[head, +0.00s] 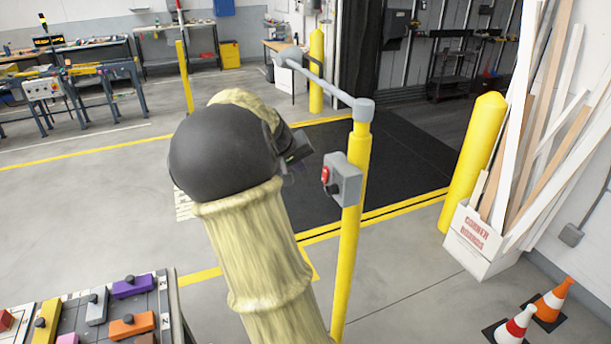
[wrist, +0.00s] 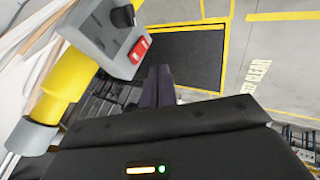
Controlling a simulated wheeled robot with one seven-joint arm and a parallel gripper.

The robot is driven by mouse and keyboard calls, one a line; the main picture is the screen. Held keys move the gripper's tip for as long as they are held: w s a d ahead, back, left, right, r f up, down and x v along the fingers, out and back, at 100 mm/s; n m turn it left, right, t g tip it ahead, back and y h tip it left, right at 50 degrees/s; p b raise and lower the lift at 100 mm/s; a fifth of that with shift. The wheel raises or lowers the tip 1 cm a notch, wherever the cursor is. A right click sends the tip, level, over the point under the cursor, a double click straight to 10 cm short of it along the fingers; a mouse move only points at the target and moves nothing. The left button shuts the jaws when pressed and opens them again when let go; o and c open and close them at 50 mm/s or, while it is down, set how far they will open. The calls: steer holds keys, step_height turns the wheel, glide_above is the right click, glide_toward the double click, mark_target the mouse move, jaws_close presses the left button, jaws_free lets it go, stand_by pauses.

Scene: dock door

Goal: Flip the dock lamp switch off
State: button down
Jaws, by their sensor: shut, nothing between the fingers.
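The grey switch box (head: 347,183) is fixed to a yellow post (head: 347,265). Its face carries a red rocker switch (head: 325,174) and a black knob (head: 335,188). In the wrist view the box (wrist: 98,38) is at upper left, with the red rocker (wrist: 140,49) beside the black knob (wrist: 123,16). My gripper (wrist: 158,72) is shut and empty, its fingertips just right of and below the rocker in that view; I cannot tell whether they touch it. In the head view my forearm and wrist partly hide my gripper, left of the box.
A grey arm (head: 328,88) runs from the post top to a lamp head (head: 289,56). A thicker yellow bollard (head: 474,160) and a white box of boards (head: 480,246) stand right. Cones (head: 553,299) are lower right. A table with coloured blocks (head: 132,285) is lower left.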

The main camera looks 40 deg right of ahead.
steer(key=v, duration=0.5)
steer(key=shift+d+b, duration=0.15)
steer(key=shift+b, duration=0.2)
steer(key=s+a+f+n+y, duration=0.1)
steer(key=s+a+f+y, duration=0.1)
steer(key=a+f, duration=0.5)
steer(key=s+a+f+n+y, duration=0.1)
steer(key=s+a+f+y, duration=0.3)
steer(key=a, duration=0.6)
steer(key=s+a+f+n, duration=0.1)
steer(key=s+a+f, duration=0.2)
steer(key=s+a, duration=0.1)
steer(key=s+a+f+n+y, duration=0.1)
steer(key=s+a+f, duration=0.3)
steer(key=a, duration=0.3)
steer(key=shift+s+a, duration=0.35)
steer(key=shift+s, duration=0.25)
steer(key=shift+d, duration=0.15)
